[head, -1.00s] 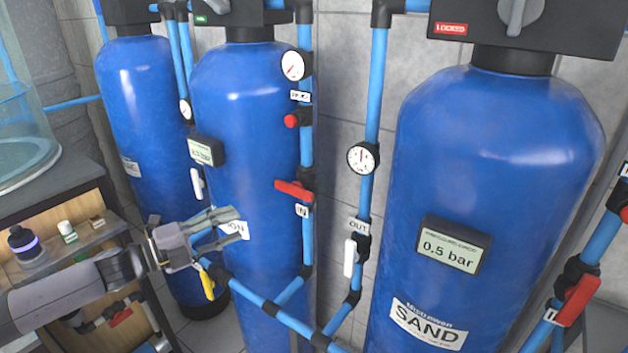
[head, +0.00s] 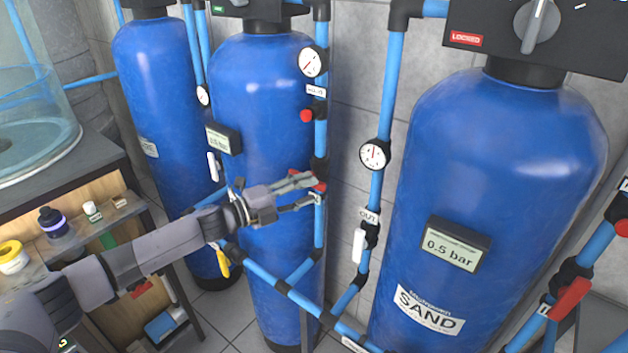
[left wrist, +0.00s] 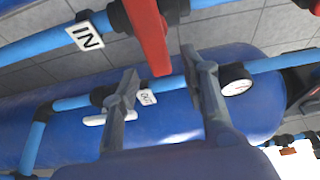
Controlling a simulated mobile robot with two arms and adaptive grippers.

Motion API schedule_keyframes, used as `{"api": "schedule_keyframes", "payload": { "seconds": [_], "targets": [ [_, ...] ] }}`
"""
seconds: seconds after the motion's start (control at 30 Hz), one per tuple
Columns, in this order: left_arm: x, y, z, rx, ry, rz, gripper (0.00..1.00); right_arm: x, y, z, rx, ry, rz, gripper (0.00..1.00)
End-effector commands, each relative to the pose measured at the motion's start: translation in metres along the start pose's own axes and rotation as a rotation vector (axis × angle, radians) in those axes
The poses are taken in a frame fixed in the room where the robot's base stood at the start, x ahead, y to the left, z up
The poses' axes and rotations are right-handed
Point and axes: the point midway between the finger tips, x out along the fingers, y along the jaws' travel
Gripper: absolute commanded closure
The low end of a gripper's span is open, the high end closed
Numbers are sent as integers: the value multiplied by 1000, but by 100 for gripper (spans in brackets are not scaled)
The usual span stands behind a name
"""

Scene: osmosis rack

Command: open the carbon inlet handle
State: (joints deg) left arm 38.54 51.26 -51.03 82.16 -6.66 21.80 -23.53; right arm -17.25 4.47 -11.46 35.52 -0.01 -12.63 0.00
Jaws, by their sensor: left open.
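The carbon inlet handle is the red lever (head: 320,185) on the blue pipe in front of the middle blue tank (head: 262,90). In the head view my left gripper (head: 308,193) is at this lever and hides most of it. In the left wrist view the red lever (left wrist: 148,35) hangs down from the pipe, beside an "IN" tag (left wrist: 88,35). Its lower end lies between the two open fingers of my left gripper (left wrist: 161,72), with gaps to both sides. I cannot tell whether a finger touches it. My right gripper is not in view.
The sand tank (head: 485,170) stands to the right. A pipe with a gauge (head: 375,155) and a white lever (head: 358,246) runs between the tanks. A yellow lever (head: 222,262) sits below my left arm. A bench with bottles (head: 52,222) is at the left.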

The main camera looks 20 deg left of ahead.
Motion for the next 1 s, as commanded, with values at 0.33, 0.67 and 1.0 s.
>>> {"api": "schedule_keyframes", "payload": {
  "seconds": [0.33,0.67,1.0],
  "targets": [
    [28,0,0,0,0,0,59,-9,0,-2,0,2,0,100],
    [28,0,0,-1,0,0,66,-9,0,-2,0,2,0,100],
    [28,1,0,-1,0,0,88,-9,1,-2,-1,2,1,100]
  ]
}}
